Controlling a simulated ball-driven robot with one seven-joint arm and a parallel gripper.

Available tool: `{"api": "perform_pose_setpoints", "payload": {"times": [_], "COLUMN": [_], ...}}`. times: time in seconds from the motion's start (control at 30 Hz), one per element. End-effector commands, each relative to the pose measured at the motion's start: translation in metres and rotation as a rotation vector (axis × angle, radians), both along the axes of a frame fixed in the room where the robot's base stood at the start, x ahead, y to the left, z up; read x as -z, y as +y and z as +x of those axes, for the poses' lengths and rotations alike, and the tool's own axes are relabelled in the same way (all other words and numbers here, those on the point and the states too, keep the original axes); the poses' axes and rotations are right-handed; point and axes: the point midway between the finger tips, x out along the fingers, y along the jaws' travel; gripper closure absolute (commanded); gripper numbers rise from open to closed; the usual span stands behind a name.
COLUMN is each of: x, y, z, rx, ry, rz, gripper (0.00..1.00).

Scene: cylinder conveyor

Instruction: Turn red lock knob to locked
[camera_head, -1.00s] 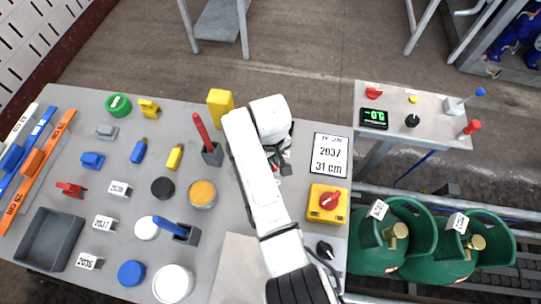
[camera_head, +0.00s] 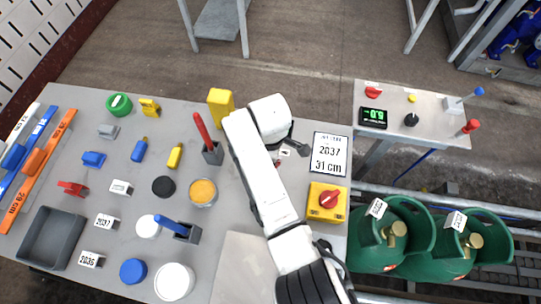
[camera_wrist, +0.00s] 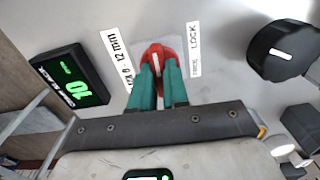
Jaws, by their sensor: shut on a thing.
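The red lock knob (camera_wrist: 156,52) shows in the wrist view on a pale surface, between a "0 - 12 mm" label (camera_wrist: 117,58) and a label reading LOCK and FREE (camera_wrist: 194,50). A pale mark runs along the knob. My gripper (camera_wrist: 159,74) has its two teal fingers shut on the knob, one at each side. The fingers cover its near part, so its exact setting is hard to read. In the head view my white arm reaches over the grey table and hides most of the knob and the fingers.
A black display (camera_wrist: 68,85) with green digits and a black knob (camera_wrist: 284,50) flank the red knob. Several blocks and discs fill the left.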

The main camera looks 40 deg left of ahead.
Motion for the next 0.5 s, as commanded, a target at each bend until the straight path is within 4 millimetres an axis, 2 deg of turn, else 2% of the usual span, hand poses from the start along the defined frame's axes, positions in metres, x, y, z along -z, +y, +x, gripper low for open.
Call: {"api": "perform_pose_setpoints", "payload": {"times": [0.5], "x": [-0.0022], "y": [0.0015], "z": [0.0014], "rx": [-0.051], "ry": [-0.003], "rz": [0.005], "gripper": [1.0]}}
